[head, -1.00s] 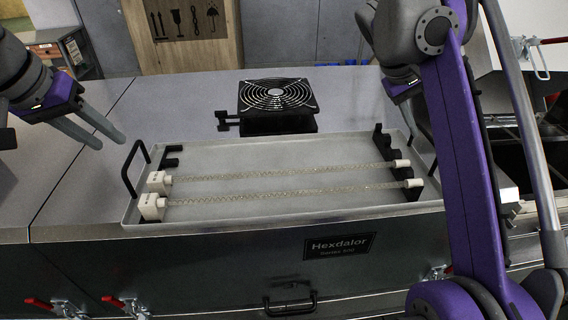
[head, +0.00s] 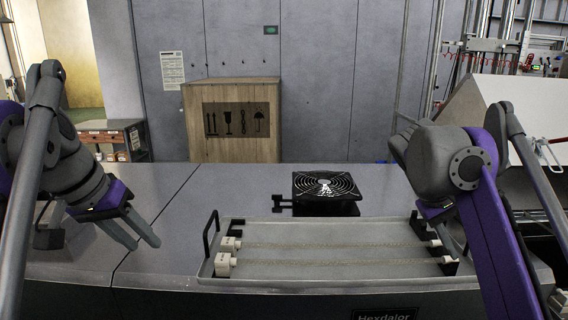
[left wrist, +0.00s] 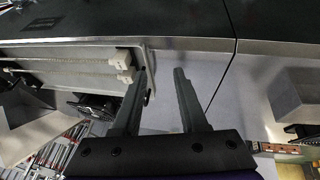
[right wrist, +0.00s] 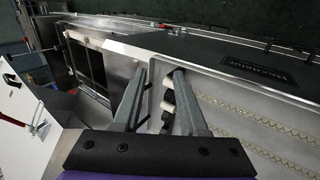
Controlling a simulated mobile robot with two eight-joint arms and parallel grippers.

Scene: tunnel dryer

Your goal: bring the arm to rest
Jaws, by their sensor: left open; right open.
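My left gripper (head: 140,236) hangs over the grey top, left of the grey tray. Its fingers are apart and empty, as the left wrist view (left wrist: 163,85) also shows. My right gripper (right wrist: 160,88) is open and empty in the right wrist view. It is above the right end of the tray, near the black brackets. In the head view my right arm (head: 480,220) partly hides it. The tray (head: 300,274) lies on the dryer top with two long chain-like strips between white end blocks (head: 224,264).
A black fan (head: 326,185) stands behind the tray. A wooden crate (head: 232,145) stands at the back. A white sloped housing (head: 515,115) is at the right. The grey top left of the tray (head: 140,190) is mostly clear.

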